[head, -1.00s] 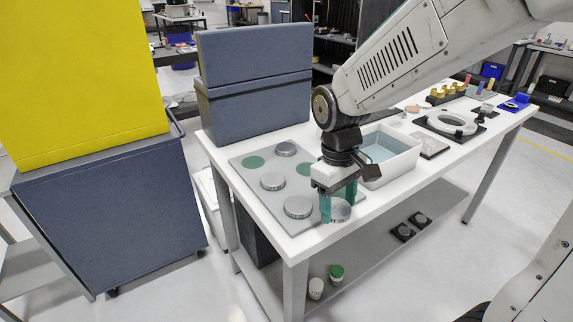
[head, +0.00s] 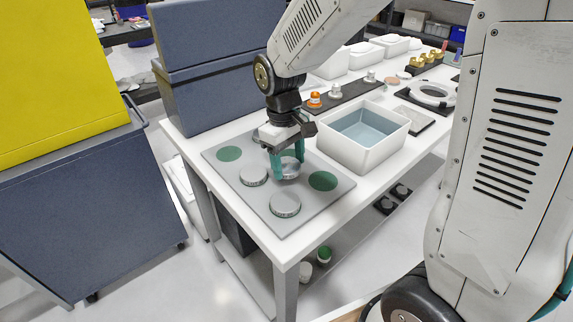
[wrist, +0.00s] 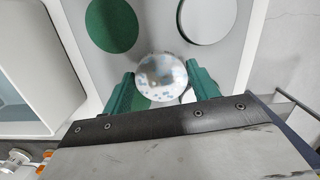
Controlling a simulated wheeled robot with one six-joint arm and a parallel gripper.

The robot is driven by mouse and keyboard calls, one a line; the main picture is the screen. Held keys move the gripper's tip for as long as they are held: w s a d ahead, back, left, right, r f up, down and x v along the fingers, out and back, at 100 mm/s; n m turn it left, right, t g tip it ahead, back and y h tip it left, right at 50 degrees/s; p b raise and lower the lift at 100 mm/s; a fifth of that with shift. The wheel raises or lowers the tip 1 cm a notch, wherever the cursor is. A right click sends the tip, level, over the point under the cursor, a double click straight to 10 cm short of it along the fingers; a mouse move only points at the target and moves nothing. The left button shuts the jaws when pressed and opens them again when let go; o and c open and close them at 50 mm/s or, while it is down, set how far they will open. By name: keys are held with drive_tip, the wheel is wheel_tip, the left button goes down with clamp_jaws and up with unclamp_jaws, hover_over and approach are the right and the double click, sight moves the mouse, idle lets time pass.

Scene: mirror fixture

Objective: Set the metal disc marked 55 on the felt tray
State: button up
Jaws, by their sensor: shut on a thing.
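My gripper (head: 288,170) is shut on a shiny metal disc (head: 289,168), held between its green fingers over the right side of the grey tray (head: 243,204). The held disc also shows in the wrist view (wrist: 161,78); no number is readable on it. I cannot tell if it touches the tray. Bare green felt circles show at the back left (head: 228,154) and front right (head: 322,181).
A white bin with a blue-grey inside (head: 363,137) stands right of the tray. A blue-grey box (head: 215,95) stands behind it. A dark strip with small fittings (head: 340,97) lies beyond the bin. A yellow-topped cart (head: 80,190) is at the left.

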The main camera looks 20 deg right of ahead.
sight(285, 163)
drive_tip(key=shift+f, duration=1.15)
drive_tip(key=shift+f, duration=0.15)
drive_tip(key=o, duration=0.9)
wheel_tip(285, 163, up, 12)
drive_tip(key=w, duration=0.1)
drive_tip(key=s+d+r+m+t, duration=0.1)
drive_tip(key=s, duration=0.6)
drive_tip(key=s+d+r+m, duration=0.1)
drive_tip(key=s+d+m, duration=0.1)
drive_tip(key=s, duration=0.6)
drive_tip(key=s+d+r+m+t, duration=0.1)
drive_tip(key=s+d+m, duration=0.1)
drive_tip(key=s, duration=0.5)
drive_tip(key=shift+s+d+r+t+y, duration=0.2)
drive_tip(key=shift+s+d+t+y, duration=0.05)
drive_tip(key=shift+t+y, duration=0.05)
